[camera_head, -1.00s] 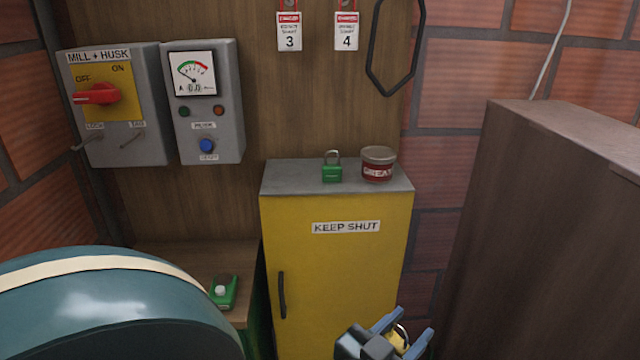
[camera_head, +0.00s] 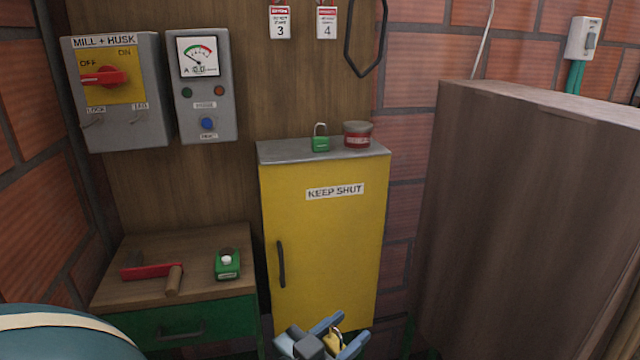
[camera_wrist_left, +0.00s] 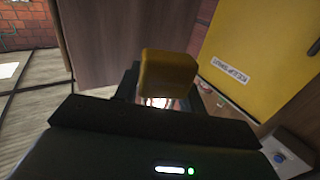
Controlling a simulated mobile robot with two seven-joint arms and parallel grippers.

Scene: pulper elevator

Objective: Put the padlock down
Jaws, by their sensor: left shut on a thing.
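My left gripper (camera_head: 341,338) is at the bottom of the head view, in front of the yellow cabinet. It is shut on a yellow padlock (camera_head: 333,342), whose metal shackle shows between the fingers. In the left wrist view the yellow padlock (camera_wrist_left: 167,74) is a blocky body held between the fingers, clear of any surface. A second padlock, green (camera_head: 320,143), stands upright on top of the cabinet, shackle up. My right gripper is not in view.
The yellow cabinet (camera_head: 330,240) has a grey top (camera_head: 283,151) carrying a grease tin (camera_head: 357,135). A wooden bench (camera_head: 190,246) at left holds a red tool (camera_head: 150,271) and a green device (camera_head: 227,265). A tall brown box (camera_head: 520,210) stands at right.

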